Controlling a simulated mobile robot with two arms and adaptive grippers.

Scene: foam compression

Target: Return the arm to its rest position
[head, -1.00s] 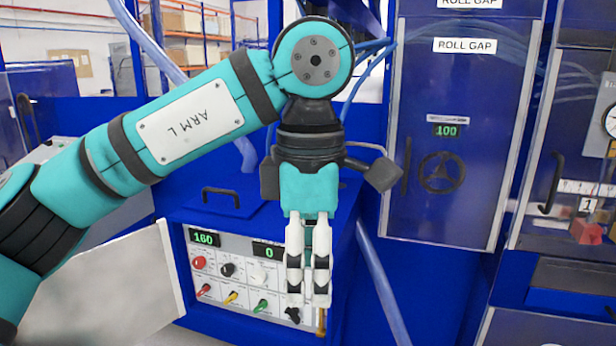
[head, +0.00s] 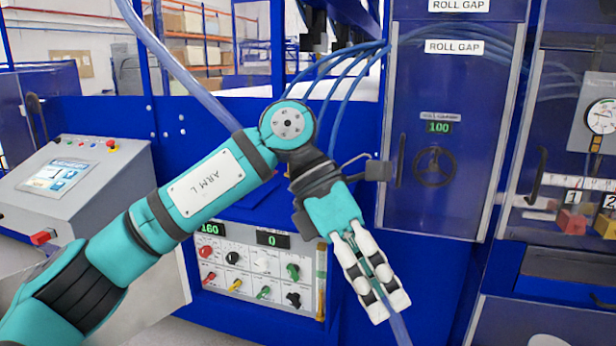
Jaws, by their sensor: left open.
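My left arm, marked "ARM L", reaches in from the lower left in the head view. The fingers are in front of a blue hose, to the right of the control box (head: 255,268). The gripper appears apart from the box's knobs. My right gripper is not in the view.
The control box shows displays reading 160 and 0 above several coloured knobs. A grey console (head: 75,185) with a screen stands at the left. A blue cabinet door (head: 460,130) labelled "ROLL GAP" is behind the gripper. A gauge (head: 602,117) is at the right.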

